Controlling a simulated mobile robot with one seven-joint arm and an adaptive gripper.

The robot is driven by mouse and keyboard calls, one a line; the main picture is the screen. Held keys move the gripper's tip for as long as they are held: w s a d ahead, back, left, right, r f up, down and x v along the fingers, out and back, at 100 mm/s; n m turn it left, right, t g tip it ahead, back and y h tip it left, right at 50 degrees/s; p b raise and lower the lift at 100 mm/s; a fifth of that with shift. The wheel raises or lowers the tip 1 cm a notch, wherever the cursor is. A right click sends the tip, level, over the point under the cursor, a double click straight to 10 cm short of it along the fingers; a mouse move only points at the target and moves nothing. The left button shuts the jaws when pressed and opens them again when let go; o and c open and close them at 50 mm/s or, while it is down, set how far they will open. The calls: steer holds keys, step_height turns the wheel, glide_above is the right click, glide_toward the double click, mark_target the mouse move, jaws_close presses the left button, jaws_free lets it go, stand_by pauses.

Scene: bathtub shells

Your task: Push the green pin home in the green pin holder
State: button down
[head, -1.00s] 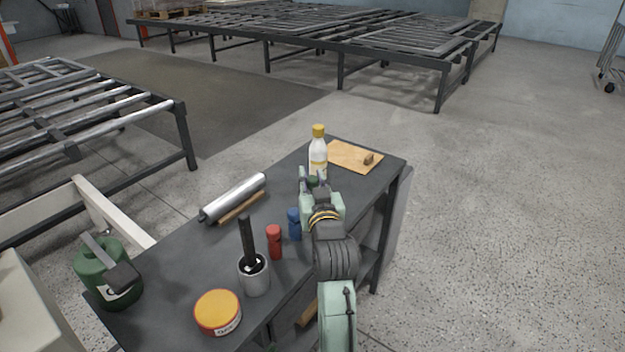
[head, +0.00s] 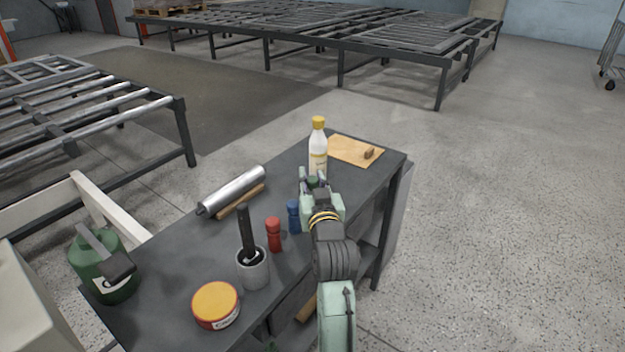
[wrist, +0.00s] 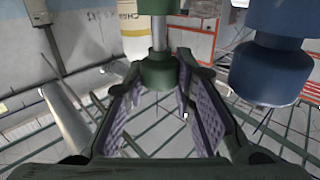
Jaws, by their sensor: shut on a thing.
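The green pin has a round green head (wrist: 157,73) and a grey shaft. In the wrist view, which looks upside down, bare shaft shows between the head and the green pin holder (wrist: 158,7) at the top edge. My gripper (wrist: 155,78) is shut on the pin head, a purple-padded finger on each side. In the head view my gripper (head: 314,183) is at the far part of the bench, and only a bit of green shows between its fingers. The holder is hidden behind my gripper there.
The white bottle (head: 318,150) stands just behind my gripper. The bench (head: 190,262) also bears a metal roller (head: 233,190), a grey cup (head: 253,268) and a yellow-lidded tin (head: 216,304).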

steer(key=shift+f+b, duration=0.85)
steer(key=shift+f, duration=0.3)
steer(key=c, duration=1.3)
jaws_free()
steer(key=shift+a, duration=0.1)
steer(key=s, duration=0.2)
steer(key=s+d, duration=0.1)
steer(key=s, duration=0.4)
steer(key=shift+s+d+r, duration=0.1)
steer(key=shift+s+d, duration=0.05)
steer(key=shift+s, duration=0.05)
steer(key=shift+d, duration=0.15)
